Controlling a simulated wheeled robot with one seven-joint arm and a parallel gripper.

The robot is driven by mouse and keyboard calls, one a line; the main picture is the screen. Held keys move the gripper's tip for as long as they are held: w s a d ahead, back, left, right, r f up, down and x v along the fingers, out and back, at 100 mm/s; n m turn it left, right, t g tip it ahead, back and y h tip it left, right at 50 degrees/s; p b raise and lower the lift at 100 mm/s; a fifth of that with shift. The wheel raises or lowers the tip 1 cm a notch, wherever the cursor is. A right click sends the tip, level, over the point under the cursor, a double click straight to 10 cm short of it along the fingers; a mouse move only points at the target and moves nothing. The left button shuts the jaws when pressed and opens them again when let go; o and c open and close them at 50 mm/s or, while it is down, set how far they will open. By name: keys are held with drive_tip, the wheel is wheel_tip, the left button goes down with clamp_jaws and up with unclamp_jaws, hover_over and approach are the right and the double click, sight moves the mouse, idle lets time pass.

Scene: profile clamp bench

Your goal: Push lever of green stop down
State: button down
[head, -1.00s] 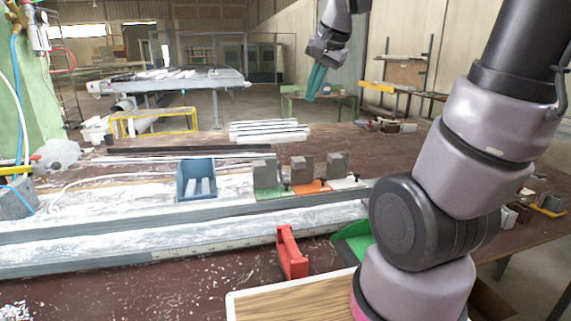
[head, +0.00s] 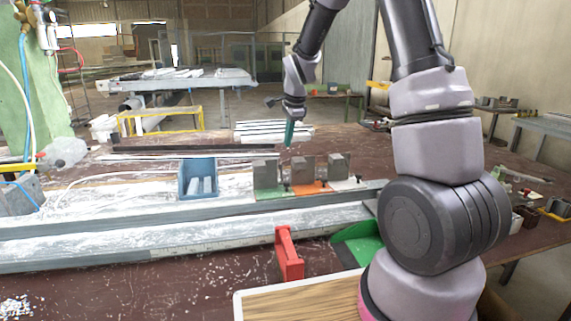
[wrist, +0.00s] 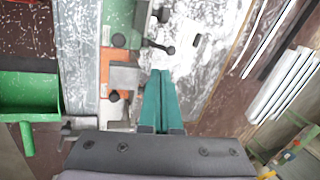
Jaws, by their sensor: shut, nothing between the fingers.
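The green stop, a grey block on a green base (head: 270,194), stands at the left of a row of three stops on the bench rail. In the wrist view its green base (wrist: 134,38) is at the top. A black-knobbed lever (wrist: 170,50) sticks out beside it, just beyond my fingertips. In the head view a small dark lever (head: 288,187) shows at its right side. My gripper (head: 289,140) points down above the stops, apart from them. Its teal fingers (wrist: 161,75) are together and empty. Whether they line up in height with the lever is unclear.
The orange stop (head: 312,188) and the white-based stop (head: 342,184) stand close to the right. A blue bin (head: 197,165) is to the left on the bench. A red block (head: 289,253) and a green scoop-like tray (head: 360,240) are in front.

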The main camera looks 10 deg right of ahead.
sight(282, 167)
drive_tip(key=shift+w+f, duration=0.15)
drive_tip(key=shift+f, duration=0.1)
drive_tip(key=x, duration=1)
drive_tip(key=shift+w, duration=0.15)
idle(0.4)
drive_tip(key=shift+w+f+g, duration=0.25)
drive_tip(key=shift+w+g, duration=0.65)
drive_tip(key=shift+g, duration=0.4)
drive_tip(key=w+g, duration=0.1)
drive_tip(key=w+f+g, duration=0.1)
drive_tip(key=g, duration=0.1)
drive_tip(key=shift+f, duration=0.1)
drive_tip(key=shift+w+f, duration=0.85)
drive_tip(key=shift+f, duration=0.15)
drive_tip(key=shift+f, duration=0.15)
